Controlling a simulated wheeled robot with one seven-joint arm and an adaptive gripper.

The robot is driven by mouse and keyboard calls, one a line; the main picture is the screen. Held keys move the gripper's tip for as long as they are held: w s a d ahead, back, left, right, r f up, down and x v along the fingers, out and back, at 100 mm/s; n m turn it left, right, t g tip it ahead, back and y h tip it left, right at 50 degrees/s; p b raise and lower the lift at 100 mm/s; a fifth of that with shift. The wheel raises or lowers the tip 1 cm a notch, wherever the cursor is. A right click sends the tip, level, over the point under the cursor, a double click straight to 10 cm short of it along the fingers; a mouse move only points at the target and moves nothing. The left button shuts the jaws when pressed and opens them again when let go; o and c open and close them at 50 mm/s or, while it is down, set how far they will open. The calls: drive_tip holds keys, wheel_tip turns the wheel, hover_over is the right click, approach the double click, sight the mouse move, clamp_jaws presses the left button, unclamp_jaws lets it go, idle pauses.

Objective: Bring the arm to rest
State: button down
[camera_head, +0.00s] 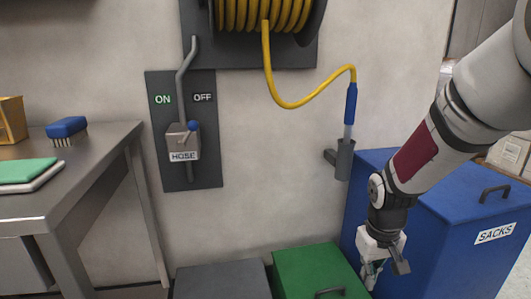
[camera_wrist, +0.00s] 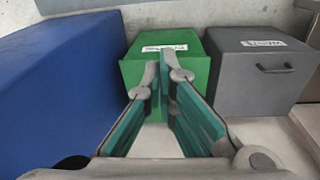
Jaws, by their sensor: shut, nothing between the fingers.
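My arm reaches in from the right in the head view and hangs down in front of the blue bin. My gripper (camera_head: 371,280) is at its lower end, beside the green bin's right edge. In the wrist view my gripper (camera_wrist: 166,75) shows its two teal-padded fingers with tips together and nothing between them. The fingers point toward the green bin (camera_wrist: 190,45). I cannot tell from the views how far the tips are from it.
A blue bin labelled SACKS (camera_head: 450,215) stands right, with a green bin (camera_head: 315,265) and grey bin (camera_head: 222,281) left of it. A hose valve panel (camera_head: 205,130) and yellow hose (camera_head: 290,103) are on the wall. A metal table (camera_head: 80,165) with a brush (camera_head: 67,127) stands left.

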drive_tip(key=s+a+r+m, duration=0.1)
drive_tip(key=s+a+r, duration=0.1)
drive_tip(key=s+r, duration=1.05)
drive_tip(key=s+a+r+m, duration=0.1)
drive_tip(key=s+r, duration=0.1)
drive_tip(key=s, duration=0.7)
drive_tip(key=s+a+r, duration=0.1)
drive_tip(key=s+a, duration=0.1)
drive_tip(key=s, duration=0.7)
wheel_tip(320, 180, up, 35)
drive_tip(key=t+p, duration=0.3)
drive_tip(key=p, duration=2.9)
drive_tip(key=shift+d+n+y+p, duration=0.3)
drive_tip(key=shift+p, duration=0.1)
drive_tip(key=shift+f, duration=0.1)
